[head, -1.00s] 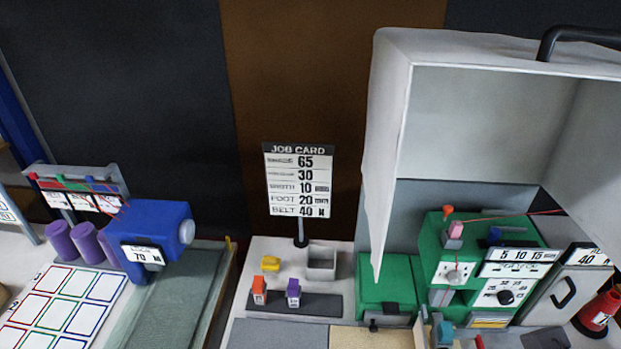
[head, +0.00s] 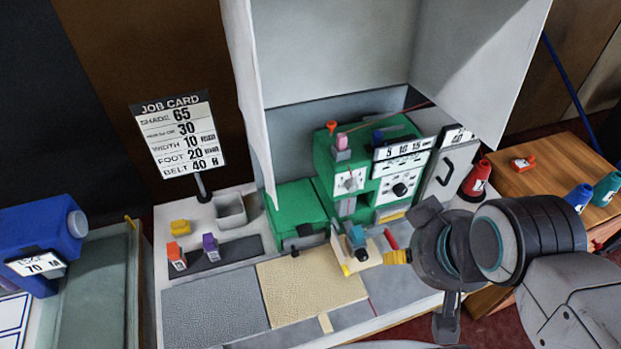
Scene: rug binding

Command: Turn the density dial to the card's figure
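The job card (head: 180,135) stands on a post at the left and reads shade 65, 30 on a second line whose label is too small to read surely, width 10, foot 20 and belt 40. The green machine (head: 325,150) carries a dial with a pale knob (head: 350,183) and a dial with a black knob (head: 400,190). I cannot read which is the density dial or where either points. My gripper (head: 436,268) is in front of the machine, low and right of both dials, touching neither. Its fingers look spread apart.
A large pale hood (head: 325,45) rises over the machine. A yellow piece (head: 397,257) shows beside my gripper; I cannot tell whether they touch. A red cone (head: 477,178) stands right of the machine. A tan mat (head: 310,292) lies in front. A wooden table (head: 540,150) is at right.

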